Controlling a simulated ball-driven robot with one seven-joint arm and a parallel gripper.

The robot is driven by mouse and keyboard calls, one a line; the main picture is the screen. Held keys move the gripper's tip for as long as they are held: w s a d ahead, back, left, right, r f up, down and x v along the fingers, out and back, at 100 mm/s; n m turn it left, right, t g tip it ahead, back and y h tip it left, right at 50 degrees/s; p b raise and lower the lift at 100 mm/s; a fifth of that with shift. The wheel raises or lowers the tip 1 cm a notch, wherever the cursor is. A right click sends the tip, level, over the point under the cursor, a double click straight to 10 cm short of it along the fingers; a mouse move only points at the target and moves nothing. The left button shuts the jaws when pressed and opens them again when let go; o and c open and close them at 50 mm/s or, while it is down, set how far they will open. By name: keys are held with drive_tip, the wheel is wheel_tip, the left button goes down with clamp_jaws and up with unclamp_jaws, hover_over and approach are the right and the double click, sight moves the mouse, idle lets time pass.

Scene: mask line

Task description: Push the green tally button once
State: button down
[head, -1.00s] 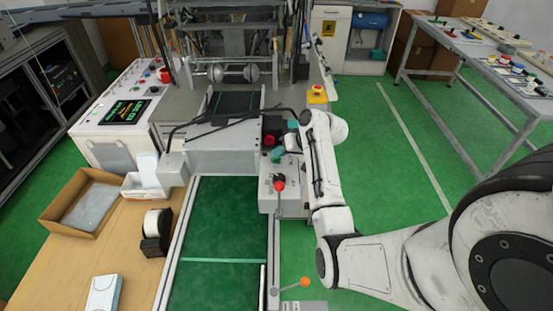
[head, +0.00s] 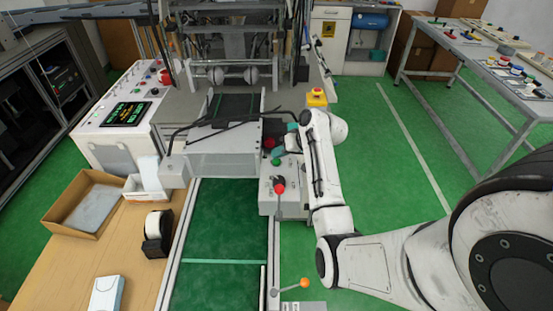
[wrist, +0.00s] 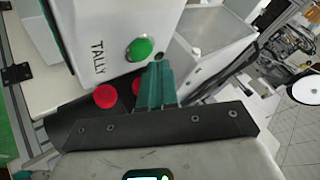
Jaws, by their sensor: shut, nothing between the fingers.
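The green tally button (wrist: 139,49) is a round dome in a pale ring on a light grey box face lettered TALLY (wrist: 98,58) in the wrist view. In the head view the green button (head: 275,162) shows as a small spot on the grey control box. My gripper (wrist: 157,72) has teal fingers, shut with nothing between them. In the head view my gripper (head: 279,153) is just above the button, partly hidden by my arm.
Two red buttons (wrist: 105,96) are close to my fingers in the wrist view. A red-knobbed lever (head: 279,188) stands below the green button in the head view. A yellow box with a red button (head: 316,97) is beyond my arm.

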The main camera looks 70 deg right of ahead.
sight(280, 162)
drive_tip(key=shift+r, duration=0.1)
wheel_tip(280, 162, up, 5)
drive_tip(key=p, duration=0.4)
drive_tip(key=shift+p, duration=0.3)
idle(0.8)
